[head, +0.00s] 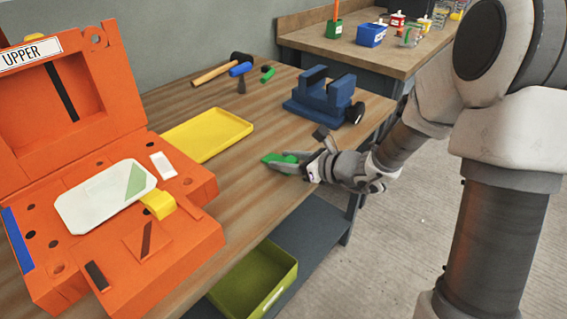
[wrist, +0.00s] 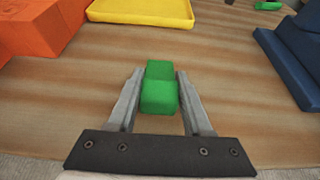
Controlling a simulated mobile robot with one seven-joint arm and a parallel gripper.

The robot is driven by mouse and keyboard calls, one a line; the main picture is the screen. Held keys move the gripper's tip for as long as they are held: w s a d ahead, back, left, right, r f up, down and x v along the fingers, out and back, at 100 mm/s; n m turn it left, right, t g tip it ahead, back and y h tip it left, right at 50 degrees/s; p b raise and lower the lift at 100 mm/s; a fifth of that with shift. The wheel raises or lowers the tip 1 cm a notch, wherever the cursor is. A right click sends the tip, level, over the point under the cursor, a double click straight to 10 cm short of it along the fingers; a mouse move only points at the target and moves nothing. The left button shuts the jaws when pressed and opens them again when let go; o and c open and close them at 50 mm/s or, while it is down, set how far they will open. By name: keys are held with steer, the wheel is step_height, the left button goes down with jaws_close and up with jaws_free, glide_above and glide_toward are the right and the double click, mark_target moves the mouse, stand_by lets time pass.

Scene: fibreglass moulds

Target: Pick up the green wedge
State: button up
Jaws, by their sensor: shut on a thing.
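The green wedge (wrist: 158,92) sits between the two fingers of my gripper (wrist: 158,82) in the wrist view. The fingers are shut on its sides. In the head view the green wedge (head: 279,158) shows at the tips of my gripper (head: 285,163), near the right edge of the wooden workbench (head: 262,118). Part of it is hidden by the fingers. I cannot tell whether it touches the bench top or is just above it.
An orange mould (head: 190,235) with a white plate stands at left. A yellow tray (head: 208,134) lies behind, and a blue vise (head: 325,98) stands beyond my gripper. A hammer (head: 212,74) and small tools lie at the back. A green bin (head: 255,282) sits below the bench.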

mark_target(286, 159)
steer(key=shift+r, duration=0.1)
jaws_close()
step_height(286, 159, up, 4)
steer(key=shift+r+p, duration=0.1)
steer(key=shift+p, duration=0.85)
steer(key=w+r+p+v, duration=0.2)
steer(key=p+v, duration=0.2)
steer(key=v, duration=0.9)
steer(key=w+d+r+m+t+h+p, duration=0.4)
steer(key=d+r+m+h+p, duration=0.2)
steer(key=p, duration=0.5)
steer(key=shift+w+r+m+h, duration=0.4)
steer(key=shift+r+m, duration=0.1)
steer(key=shift+r, duration=0.2)
